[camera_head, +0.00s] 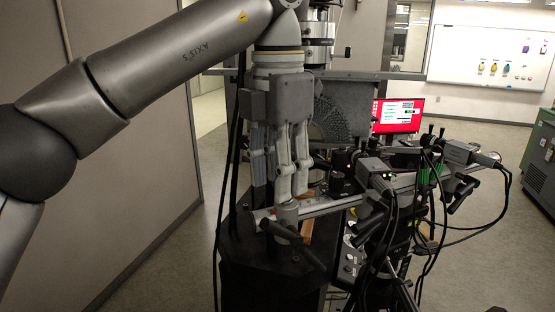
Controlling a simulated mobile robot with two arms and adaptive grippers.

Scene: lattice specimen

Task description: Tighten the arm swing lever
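My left gripper (292,193) comes down from above with its fingers pointing down. The two fingers look slightly apart, and nothing shows between them. The fingertips are just above a round silver hub (287,214) at the left end of a silver swing arm (335,204). A black lever (293,246) sticks out from below the hub, slanting down to the right. It looks apart from the fingers. I cannot tell whether it is the arm swing lever. My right gripper is not in view.
Cameras on clamps with many hanging black cables (425,190) crowd the right of the rig. A dark perforated plate (340,110) stands behind the gripper. A red monitor (398,116) is farther back.

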